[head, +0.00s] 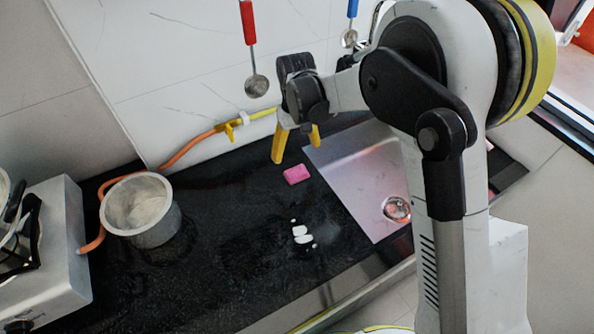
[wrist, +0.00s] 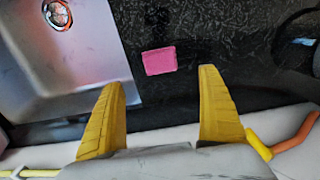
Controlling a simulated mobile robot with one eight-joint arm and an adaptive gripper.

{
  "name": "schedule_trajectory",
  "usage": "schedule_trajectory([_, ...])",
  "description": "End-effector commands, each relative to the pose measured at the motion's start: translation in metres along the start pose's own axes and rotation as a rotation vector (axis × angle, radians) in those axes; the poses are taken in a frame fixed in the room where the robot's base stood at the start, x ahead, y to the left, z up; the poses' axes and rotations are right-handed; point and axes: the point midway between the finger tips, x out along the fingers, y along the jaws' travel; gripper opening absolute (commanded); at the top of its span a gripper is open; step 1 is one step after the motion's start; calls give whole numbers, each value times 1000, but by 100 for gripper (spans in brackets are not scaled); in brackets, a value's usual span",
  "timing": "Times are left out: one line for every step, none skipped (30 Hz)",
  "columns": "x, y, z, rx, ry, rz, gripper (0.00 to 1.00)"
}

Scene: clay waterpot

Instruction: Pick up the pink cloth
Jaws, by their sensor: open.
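The pink cloth (head: 296,174) is a small folded block lying flat on the black counter (head: 225,225), close to the left edge of the sink. In the wrist view the cloth (wrist: 159,61) lies ahead of my fingertips, between their two lines and nearer the middle of the gap. My gripper (head: 296,147), with yellow fingers, is above the counter on the wall side of the cloth. It also shows in the wrist view (wrist: 161,76), with its two fingers wide apart and nothing between them. The cloth is apart from both fingers.
The metal sink (head: 350,170) with a drain is right of the cloth. A metal pot (head: 140,212) stands at the left near a stove (head: 50,245). An orange and yellow hose (head: 195,146) runs along the wall. Ladles (head: 256,85) hang above. White glare spots show on the counter.

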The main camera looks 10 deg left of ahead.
Motion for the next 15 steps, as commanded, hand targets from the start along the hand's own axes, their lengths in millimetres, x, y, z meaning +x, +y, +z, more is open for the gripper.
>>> schedule_trajectory([8,0,0,0,0,0,88])
schedule_trajectory([12,0,0,0,0,0,88])
schedule_trajectory([19,0,0,0,0,0,88])
schedule_trajectory([24,0,0,0,0,0,88])
schedule_trajectory([30,0,0,0,1,0,88])
schedule_trajectory([37,0,0,1,1,0,88])
schedule_trajectory([41,0,0,1,1,0,88])
schedule_trajectory([45,0,0,1,1,0,88])
schedule_trajectory([49,0,0,1,1,0,88])
schedule_trajectory([51,0,0,1,1,0,88])
schedule_trajectory([53,0,0,1,1,0,88])
schedule_trajectory([56,0,0,1,1,0,88])
schedule_trajectory([58,0,0,1,1,0,88])
schedule_trajectory([62,0,0,1,1,0,88])
schedule_trajectory([68,0,-1,1,1,0,88])
